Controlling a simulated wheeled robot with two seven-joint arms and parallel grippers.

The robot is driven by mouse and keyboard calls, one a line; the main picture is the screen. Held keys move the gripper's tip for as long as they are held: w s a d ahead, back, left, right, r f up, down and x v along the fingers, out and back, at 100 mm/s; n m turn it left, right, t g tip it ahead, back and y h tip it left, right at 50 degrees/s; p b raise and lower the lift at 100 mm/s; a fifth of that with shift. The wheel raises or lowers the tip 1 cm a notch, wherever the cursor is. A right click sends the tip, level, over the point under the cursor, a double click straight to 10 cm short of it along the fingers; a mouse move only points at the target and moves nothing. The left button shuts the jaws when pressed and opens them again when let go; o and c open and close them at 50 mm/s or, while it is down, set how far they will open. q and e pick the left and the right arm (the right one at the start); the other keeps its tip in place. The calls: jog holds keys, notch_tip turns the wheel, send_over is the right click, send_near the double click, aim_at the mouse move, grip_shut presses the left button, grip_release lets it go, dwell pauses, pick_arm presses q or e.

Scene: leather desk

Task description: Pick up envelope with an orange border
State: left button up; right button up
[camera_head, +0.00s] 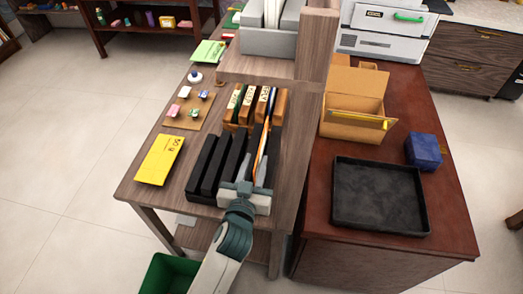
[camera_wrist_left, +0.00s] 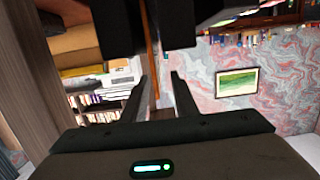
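The envelope with an orange border (camera_head: 262,148) stands on edge, slightly tilted, at the right end of the black file holder (camera_head: 212,168). In the left wrist view its thin orange edge (camera_wrist_left: 154,68) runs upright beyond and between the fingers. My left gripper (camera_head: 249,172) is at the near end of the holder, in line with the envelope. In the left wrist view the left gripper (camera_wrist_left: 158,92) is open, its two dark fingers apart with a gap between them. No contact with the envelope is visible. My right gripper is not in view.
Wooden upright blocks (camera_head: 243,107) stand behind the holder. A yellow envelope (camera_head: 160,159) lies to the left. On the red-brown desk at right are a black tray (camera_head: 345,220), a blue box (camera_head: 424,151) and an open cardboard box (camera_head: 352,105). A green bin (camera_head: 168,275) is on the floor.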

aim_at(260, 149)
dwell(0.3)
pick_arm(q)
jog(key=shift+w+d+r, duration=0.1)
jog(key=shift+w+r, duration=0.05)
jog(key=shift+w, duration=0.05)
jog(key=x, duration=0.1)
jog(key=p+x, duration=0.2)
jog(key=shift+w+d+r, duration=0.2)
jog(key=shift+w+d, duration=0.05)
jog(key=shift+w, duration=0.15)
jog(key=shift+w+d+f+p, duration=0.1)
jog(key=shift+w+f+p, duration=0.2)
jog(key=shift+w, duration=0.2)
jog(key=shift+c, duration=0.7)
jog(key=shift+r, duration=0.1)
grip_shut()
